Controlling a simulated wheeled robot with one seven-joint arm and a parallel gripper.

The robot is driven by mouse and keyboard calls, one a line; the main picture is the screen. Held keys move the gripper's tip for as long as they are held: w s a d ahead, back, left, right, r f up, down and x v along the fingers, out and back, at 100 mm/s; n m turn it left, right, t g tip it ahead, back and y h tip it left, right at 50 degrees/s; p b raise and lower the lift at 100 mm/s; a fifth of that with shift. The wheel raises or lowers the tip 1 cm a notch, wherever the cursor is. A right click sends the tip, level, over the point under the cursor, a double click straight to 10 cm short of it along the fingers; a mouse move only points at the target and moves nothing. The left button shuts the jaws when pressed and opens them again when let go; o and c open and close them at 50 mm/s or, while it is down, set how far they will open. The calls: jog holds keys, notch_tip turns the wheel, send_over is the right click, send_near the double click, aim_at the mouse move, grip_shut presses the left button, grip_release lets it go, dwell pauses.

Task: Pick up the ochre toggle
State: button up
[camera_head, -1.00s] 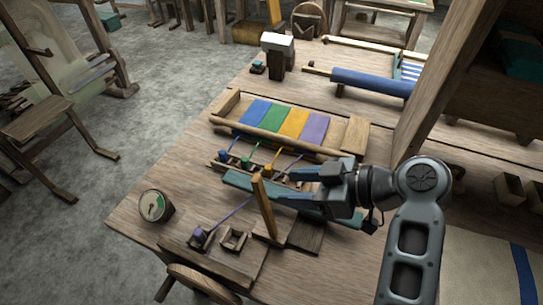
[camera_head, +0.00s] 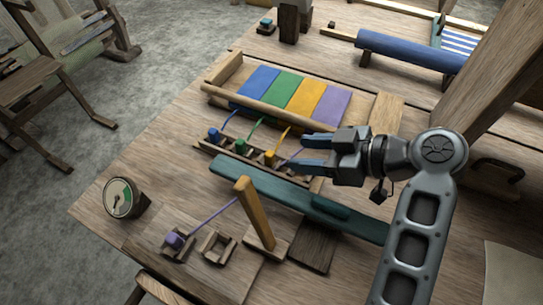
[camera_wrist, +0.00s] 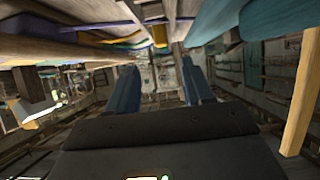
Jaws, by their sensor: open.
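The ochre toggle (camera_head: 270,158) is a small yellow block with an ochre cord. It sits in a wooden rack (camera_head: 224,156) in the head view, in a row right of the blue toggle (camera_head: 214,134) and the green toggle (camera_head: 240,146). My gripper (camera_head: 303,153) is open and empty, just right of the ochre toggle, its fingers pointing left toward it. No contact is visible. In the wrist view, a yellow block (camera_wrist: 160,36), likely the ochre toggle, shows above and beyond the gap between my blue fingers (camera_wrist: 160,68).
A teal bar (camera_head: 270,190) lies in front of the rack. A wooden post (camera_head: 255,213) stands before it. A purple toggle (camera_head: 173,240) sits in a holder at the front, its cord stretched toward the post. A dial gauge (camera_head: 121,198) stands at the left edge.

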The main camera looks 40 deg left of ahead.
aim_at(274, 155)
jog(key=shift+x, duration=1.2)
jog(key=shift+f+p+x, duration=0.25)
jog(key=shift+p+x, duration=0.5)
jog(key=shift+x, duration=2)
jog(key=shift+s+d, duration=0.1)
jog(key=shift+d, duration=0.05)
grip_shut()
